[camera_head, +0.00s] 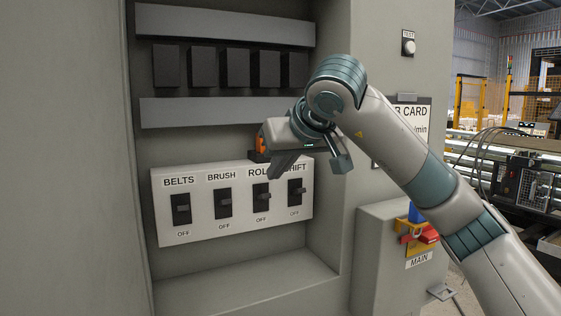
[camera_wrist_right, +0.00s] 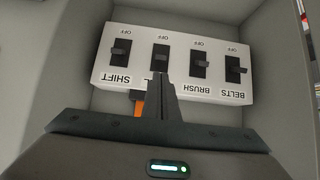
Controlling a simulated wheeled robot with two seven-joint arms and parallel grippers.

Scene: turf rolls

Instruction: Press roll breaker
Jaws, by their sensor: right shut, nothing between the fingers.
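The white breaker panel (camera_head: 205,238) carries breakers marked BELTS, BRUSH, ROLL and SHIFT, each with OFF below it. The roll breaker (camera_head: 262,197) is a black switch, third from the left. Its lever position is too small to tell surely. My right gripper (camera_head: 274,174) is shut and empty, in front of the panel's upper edge, partly covering the ROLL and SHIFT labels. In the right wrist view the panel is upside down; the fingertips (camera_wrist_right: 161,76) overlap the ROLL label just beside the roll breaker (camera_wrist_right: 161,56). Contact cannot be told. My left gripper is not in view.
The panel sits in a recessed grey cabinet (camera_head: 235,282), with black blocks (camera_head: 235,68) between grey rails above it. The brush breaker (camera_head: 223,204) and shift breaker (camera_head: 295,192) flank the roll breaker closely. A MAIN box (camera_head: 380,260) and a TEST button (camera_head: 408,46) are at right.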

